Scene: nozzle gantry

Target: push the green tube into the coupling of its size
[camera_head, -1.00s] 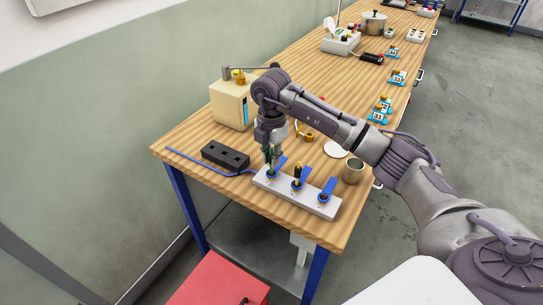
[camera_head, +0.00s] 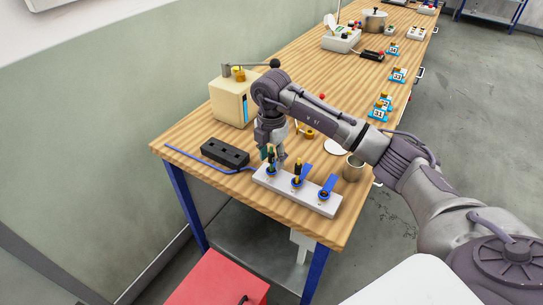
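The green tube (camera_head: 271,157) stands upright at the left coupling (camera_head: 271,170) of a white block near the table's front corner. Its lower end meets that coupling; how deep it sits is too small to tell. My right gripper (camera_head: 272,155) points down around the tube. Its fingers appear spread to either side of it. The middle coupling (camera_head: 297,183) holds a dark and yellow upright piece (camera_head: 298,168). The right coupling (camera_head: 324,196) looks empty, with a blue lever (camera_head: 330,183) beside it. My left gripper is not in view.
A black block with holes (camera_head: 225,153) and a blue cord (camera_head: 190,158) lie left of the white block (camera_head: 312,203). A cream box (camera_head: 232,102) stands behind.

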